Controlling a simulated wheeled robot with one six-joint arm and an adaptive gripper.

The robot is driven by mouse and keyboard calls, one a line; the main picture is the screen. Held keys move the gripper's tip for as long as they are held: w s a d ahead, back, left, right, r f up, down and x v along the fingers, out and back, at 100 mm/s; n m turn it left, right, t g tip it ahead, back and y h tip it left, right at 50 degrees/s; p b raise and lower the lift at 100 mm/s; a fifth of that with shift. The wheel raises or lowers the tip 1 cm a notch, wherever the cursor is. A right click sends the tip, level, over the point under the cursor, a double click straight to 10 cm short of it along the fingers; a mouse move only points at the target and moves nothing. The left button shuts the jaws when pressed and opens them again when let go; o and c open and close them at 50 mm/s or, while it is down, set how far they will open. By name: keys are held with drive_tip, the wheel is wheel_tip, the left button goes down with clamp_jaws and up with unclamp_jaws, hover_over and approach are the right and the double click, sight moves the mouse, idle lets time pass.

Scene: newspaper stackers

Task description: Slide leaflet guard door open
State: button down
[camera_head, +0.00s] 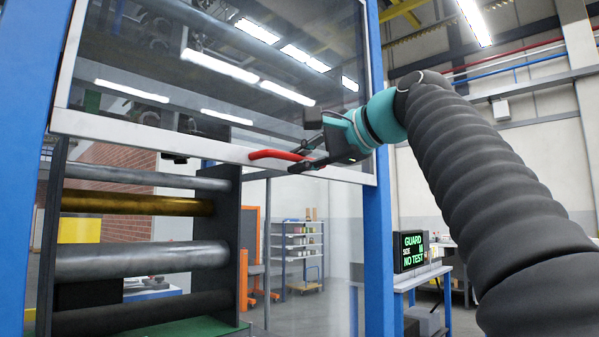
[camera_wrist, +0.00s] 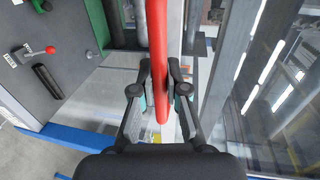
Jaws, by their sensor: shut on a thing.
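The guard door (camera_head: 150,136) is a clear panel in a pale frame, standing raised in the upper part of the blue machine frame. Its red handle (camera_head: 268,154) is on the bottom rail, toward the right. My gripper (camera_head: 305,156) reaches in from the right and is shut on the handle. In the wrist view the red handle (camera_wrist: 158,45) runs between the two fingers of my gripper (camera_wrist: 160,88). The clear pane (camera_wrist: 275,90) lies to the right there.
Below the door's rail, several rollers (camera_head: 140,261) show in the opening. Blue posts (camera_head: 376,240) stand on both sides. A screen (camera_head: 411,250) at the right reads "GUARD" and "NO TEST". In the wrist view, a red-knobbed lever (camera_wrist: 48,50) sits on a grey panel.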

idle(0.3)
drive_tip(key=c, duration=1.2)
unclamp_jaws()
drive_tip(key=shift+d, duration=0.1)
drive_tip(key=v, duration=1.2)
